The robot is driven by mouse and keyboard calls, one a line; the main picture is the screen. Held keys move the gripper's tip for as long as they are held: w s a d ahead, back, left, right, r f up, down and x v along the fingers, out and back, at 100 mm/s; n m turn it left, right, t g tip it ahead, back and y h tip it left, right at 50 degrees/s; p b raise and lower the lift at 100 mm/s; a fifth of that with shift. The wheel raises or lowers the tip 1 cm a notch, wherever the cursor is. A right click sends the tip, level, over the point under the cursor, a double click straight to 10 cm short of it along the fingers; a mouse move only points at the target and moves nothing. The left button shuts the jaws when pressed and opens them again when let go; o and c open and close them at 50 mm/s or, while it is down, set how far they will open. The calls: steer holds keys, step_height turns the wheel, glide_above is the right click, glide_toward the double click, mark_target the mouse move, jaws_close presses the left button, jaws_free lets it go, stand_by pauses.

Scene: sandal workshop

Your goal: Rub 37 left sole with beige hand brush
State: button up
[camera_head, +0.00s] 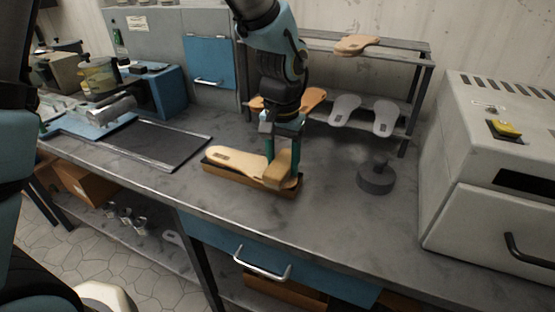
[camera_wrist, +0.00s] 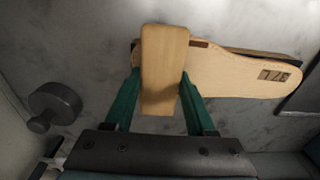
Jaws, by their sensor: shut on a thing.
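The 37 left sole (camera_head: 228,158) is pale beige and lies flat on a brown block (camera_head: 223,175) on the bench. Its dark "37L" mark shows in the wrist view, where the sole (camera_wrist: 235,72) runs to the right. The beige hand brush (camera_head: 279,172) is a light wooden block. My gripper (camera_head: 284,150) is shut on it, with green fingers on both sides of the brush (camera_wrist: 163,65) in the wrist view. The brush is over one end of the sole. Its underside is hidden, so I cannot tell whether it touches the sole.
A dark round weight with a knob (camera_head: 376,178) stands right of the sole. A rack (camera_head: 420,75) behind holds orange and grey soles and a beige piece on top. A dark tray (camera_head: 158,142) lies left. A large grey machine (camera_head: 470,165) bounds the right. The front bench surface is clear.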

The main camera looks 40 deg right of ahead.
steer(key=shift+s+d, duration=0.35)
steer(key=shift+s, duration=0.3)
steer(key=shift+s+d, duration=0.3)
steer(key=shift+s, duration=0.35)
step_height(320, 180, up, 7)
steer(key=p, duration=0.5)
